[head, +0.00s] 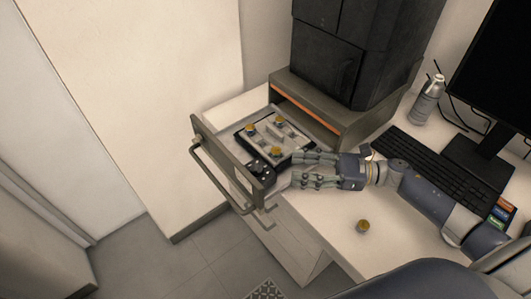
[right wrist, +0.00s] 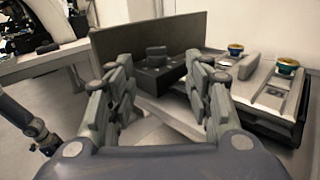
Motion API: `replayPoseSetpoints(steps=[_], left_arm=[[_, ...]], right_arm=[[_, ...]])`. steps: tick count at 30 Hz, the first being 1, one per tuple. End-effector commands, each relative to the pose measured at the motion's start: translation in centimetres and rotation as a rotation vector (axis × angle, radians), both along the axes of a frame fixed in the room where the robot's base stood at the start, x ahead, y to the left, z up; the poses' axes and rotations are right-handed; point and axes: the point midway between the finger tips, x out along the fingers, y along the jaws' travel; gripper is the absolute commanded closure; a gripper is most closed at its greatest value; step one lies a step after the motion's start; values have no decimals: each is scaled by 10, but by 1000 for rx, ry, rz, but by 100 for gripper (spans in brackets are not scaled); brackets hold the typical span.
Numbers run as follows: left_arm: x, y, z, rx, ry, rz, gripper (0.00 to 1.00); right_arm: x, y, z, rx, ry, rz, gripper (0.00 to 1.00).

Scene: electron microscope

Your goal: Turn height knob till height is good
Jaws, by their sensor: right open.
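A black control block (head: 259,171) with dark knobs sits at the front of the pulled-out microscope stage, beside the sample holder plate (head: 286,130). Which one sets the height I cannot tell. My right gripper (head: 298,169) is open and empty, its fingers pointing left toward the block. In the right wrist view, its spread fingers (right wrist: 160,68) frame the block, apart from the knobs. My left gripper is not visible.
The open drawer front (head: 228,160) with its bar handle stands left of the block. The dark microscope body (head: 340,50) rises behind. A keyboard (head: 433,165), spray can (head: 428,100) and monitor (head: 500,75) are on the right. A loose brass-coloured stub (head: 362,226) lies on the desk.

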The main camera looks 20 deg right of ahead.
Motion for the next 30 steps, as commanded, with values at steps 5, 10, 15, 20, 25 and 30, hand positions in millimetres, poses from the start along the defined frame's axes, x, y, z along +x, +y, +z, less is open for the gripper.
replayPoseSetpoints(steps=[5,10,15,20,25,30], left_arm=[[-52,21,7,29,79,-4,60],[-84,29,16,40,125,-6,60],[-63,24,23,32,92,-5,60],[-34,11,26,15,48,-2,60],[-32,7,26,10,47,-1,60],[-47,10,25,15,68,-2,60]], right_arm=[[14,29,5,5,-2,-1,53],[28,59,5,5,-2,-1,53],[38,80,3,4,0,-2,53],[42,89,2,3,2,-2,53],[42,90,1,2,2,-3,53],[42,90,1,3,1,-3,66]])
